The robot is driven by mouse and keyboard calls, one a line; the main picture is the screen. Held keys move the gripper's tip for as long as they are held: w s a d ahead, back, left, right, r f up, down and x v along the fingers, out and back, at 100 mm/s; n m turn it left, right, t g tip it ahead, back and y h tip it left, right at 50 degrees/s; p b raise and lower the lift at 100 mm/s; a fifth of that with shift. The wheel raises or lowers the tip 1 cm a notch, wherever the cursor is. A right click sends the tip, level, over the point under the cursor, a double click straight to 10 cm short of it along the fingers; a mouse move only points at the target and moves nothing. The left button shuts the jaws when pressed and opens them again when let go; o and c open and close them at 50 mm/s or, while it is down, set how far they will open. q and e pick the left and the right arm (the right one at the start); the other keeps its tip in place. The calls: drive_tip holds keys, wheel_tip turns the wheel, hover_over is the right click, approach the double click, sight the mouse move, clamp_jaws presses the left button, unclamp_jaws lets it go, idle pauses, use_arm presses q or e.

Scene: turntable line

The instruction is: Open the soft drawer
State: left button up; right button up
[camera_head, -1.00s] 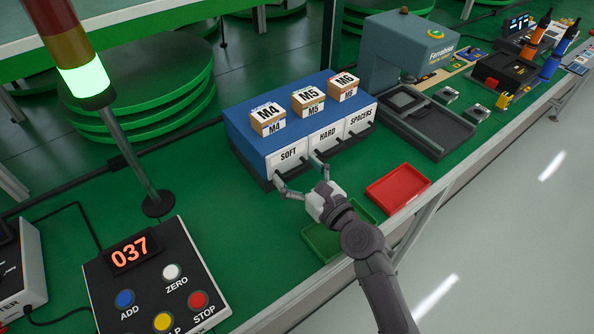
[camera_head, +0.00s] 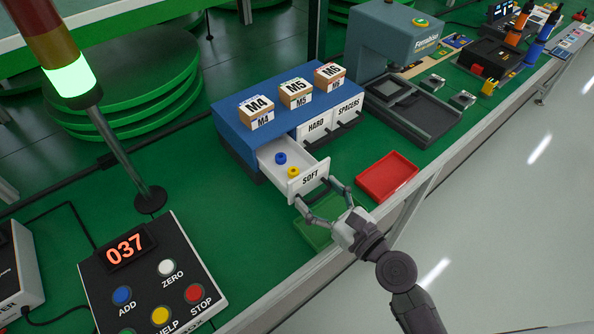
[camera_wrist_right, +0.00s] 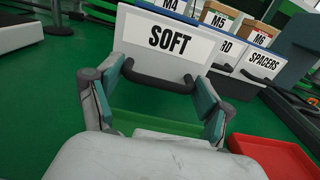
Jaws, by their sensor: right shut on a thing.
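The white SOFT drawer (camera_head: 293,192) is pulled out of the blue drawer cabinet (camera_head: 240,132). A blue ring (camera_head: 281,158) and a yellow ring (camera_head: 293,171) lie inside it. My right gripper (camera_head: 316,191) is at the drawer front, its fingers at the two ends of the black handle. In the right wrist view, the handle (camera_wrist_right: 155,82) sits between the teal-padded fingers of the right gripper (camera_wrist_right: 162,80), below the SOFT label. The gripper is shut on this handle. My left gripper is not in view.
The HARD drawer (camera_head: 316,127) and SPACERS drawer (camera_head: 349,110) are closed. Small M4, M5 and M6 boxes stand on the cabinet. A green tray (camera_head: 312,236) lies under my right gripper, and a red tray (camera_head: 388,176) is to its right. A control box (camera_head: 150,270) stands at left.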

drive_tip(key=v, duration=0.3)
drive_tip(key=shift+s+d, duration=0.15)
drive_tip(key=shift+d, duration=0.1)
drive_tip(key=o, duration=1.4)
drive_tip(key=v, duration=1.2)
